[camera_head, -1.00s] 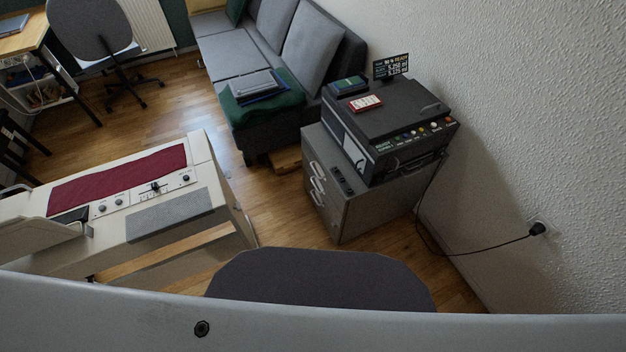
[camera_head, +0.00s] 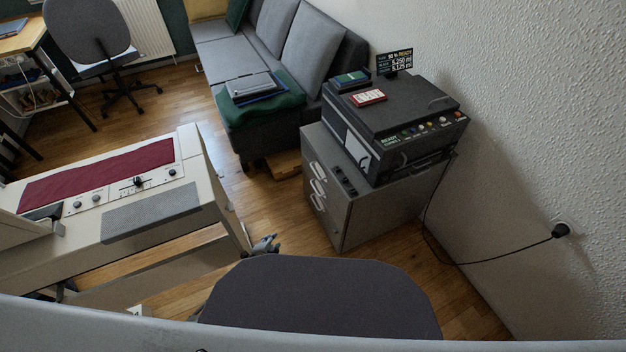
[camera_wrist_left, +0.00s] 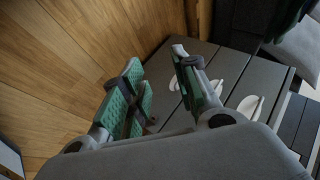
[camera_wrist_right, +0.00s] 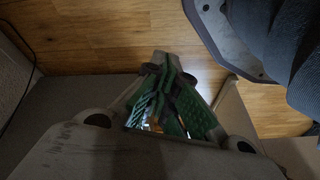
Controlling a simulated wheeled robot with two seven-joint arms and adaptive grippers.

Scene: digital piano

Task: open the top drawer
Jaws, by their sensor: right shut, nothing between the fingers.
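The grey cabinet (camera_head: 385,215) stands by the wall in the head view. Its front faces left and has a column of drawers with white handles. The top drawer's handle (camera_head: 314,166) is the highest. My left gripper (camera_head: 265,243) shows small in the head view, low and left of the cabinet, apart from it. In the left wrist view my left gripper (camera_wrist_left: 158,62) is open and empty, with the drawer fronts and handles beyond its fingers. The top drawer's handle there seems to be the rightmost one (camera_wrist_left: 250,108). My right gripper (camera_wrist_right: 168,62) is shut and empty over wooden floor.
A black printer-like machine (camera_head: 400,120) sits on the cabinet, with a cable running to a wall socket (camera_head: 562,230). A grey sofa (camera_head: 235,55) stands behind. The cream digital piano (camera_head: 205,195) is at left. Wooden floor (camera_head: 265,205) is clear between piano and cabinet.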

